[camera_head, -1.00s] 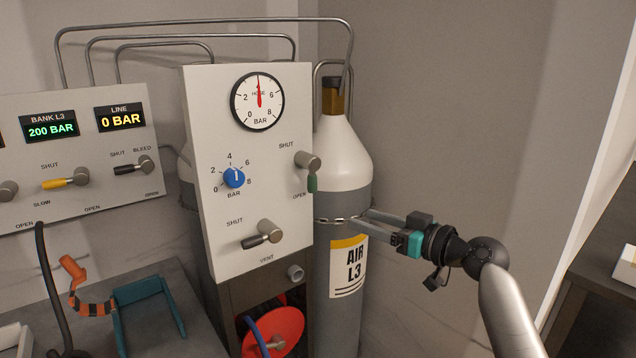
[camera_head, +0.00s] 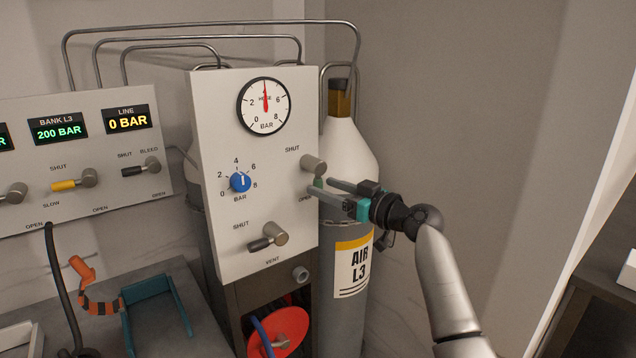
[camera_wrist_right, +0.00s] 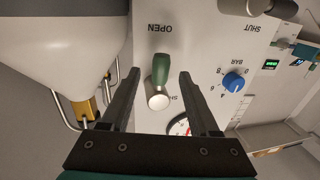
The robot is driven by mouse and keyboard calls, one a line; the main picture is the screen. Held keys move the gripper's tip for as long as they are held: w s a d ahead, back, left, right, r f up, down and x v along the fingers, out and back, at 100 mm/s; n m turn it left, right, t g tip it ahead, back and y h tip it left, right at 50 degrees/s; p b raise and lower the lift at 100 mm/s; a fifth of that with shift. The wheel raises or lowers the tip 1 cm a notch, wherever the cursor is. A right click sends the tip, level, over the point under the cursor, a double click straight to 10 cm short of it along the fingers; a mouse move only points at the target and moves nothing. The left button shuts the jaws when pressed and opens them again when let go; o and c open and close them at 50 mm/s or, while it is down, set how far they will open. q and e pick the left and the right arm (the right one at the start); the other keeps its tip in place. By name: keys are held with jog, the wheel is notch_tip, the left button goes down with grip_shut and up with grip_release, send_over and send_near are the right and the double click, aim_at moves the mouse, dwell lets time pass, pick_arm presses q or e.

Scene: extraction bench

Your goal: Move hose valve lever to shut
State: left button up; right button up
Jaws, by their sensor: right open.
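The hose valve lever has a green grip (camera_head: 318,182) and a grey metal hub (camera_head: 313,165) at the right edge of the white panel. It points down, toward the OPEN mark. My right gripper (camera_head: 320,187) is open and empty in front of the lever, partly covering the grip and the OPEN label. In the right wrist view the green grip (camera_wrist_right: 162,67) appears between the two spread fingers (camera_wrist_right: 159,73). I cannot tell whether the fingers reach to its depth; neither visibly touches it. My left gripper is not in view.
A pressure gauge (camera_head: 264,107) reads about 4 bar above a blue knob (camera_head: 240,183). A black-gripped vent lever (camera_head: 268,238) sits lower on the panel. A grey-and-white AIR L3 cylinder (camera_head: 350,150) stands close behind my gripper. Free room lies to the right.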

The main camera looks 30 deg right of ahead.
aim_at(322, 186)
jog(key=shift+x, duration=1.5)
jog(key=shift+c, duration=0.2)
grip_shut()
